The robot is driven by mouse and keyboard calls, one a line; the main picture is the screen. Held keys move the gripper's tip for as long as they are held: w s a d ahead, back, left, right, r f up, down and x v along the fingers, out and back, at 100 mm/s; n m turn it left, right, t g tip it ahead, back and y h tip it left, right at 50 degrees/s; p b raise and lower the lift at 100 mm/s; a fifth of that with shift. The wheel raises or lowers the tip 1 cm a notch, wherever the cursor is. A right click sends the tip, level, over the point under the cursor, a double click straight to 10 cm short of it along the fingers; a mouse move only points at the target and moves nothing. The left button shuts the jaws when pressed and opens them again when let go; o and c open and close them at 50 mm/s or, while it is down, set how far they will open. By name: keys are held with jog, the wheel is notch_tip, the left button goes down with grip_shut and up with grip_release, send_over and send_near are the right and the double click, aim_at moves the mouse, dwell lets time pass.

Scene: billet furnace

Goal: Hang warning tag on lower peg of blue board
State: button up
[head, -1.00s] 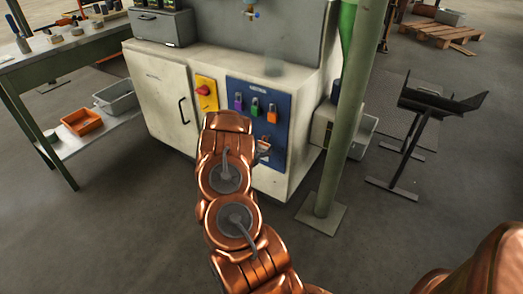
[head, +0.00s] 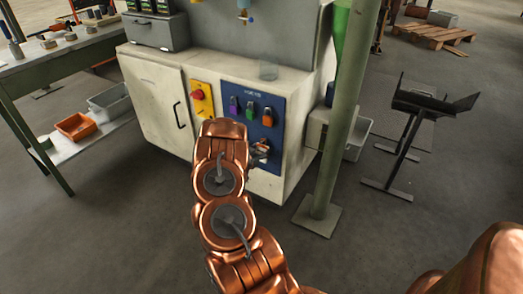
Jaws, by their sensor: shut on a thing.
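The blue board (head: 243,92) is on the front of the pale cabinet, right of a yellow panel. Purple, green and orange padlocks hang in a row across its upper part. My gripper (head: 261,151) is in front of the board's lower right part, below the orange padlock (head: 267,117). Only a small part of it shows past my copper arm. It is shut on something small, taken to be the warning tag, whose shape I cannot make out. The lower peg cannot be made out; my arm and gripper cover much of the lower board.
The pale cabinet (head: 150,98) has a red knob (head: 198,94) on the yellow panel (head: 203,104). A green post (head: 340,130) stands right of the cabinet. A workbench (head: 60,52) is at left and a black stand (head: 410,125) at right. The front floor is clear.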

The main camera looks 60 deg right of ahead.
jog(key=o, duration=1)
jog(key=v, duration=1.2)
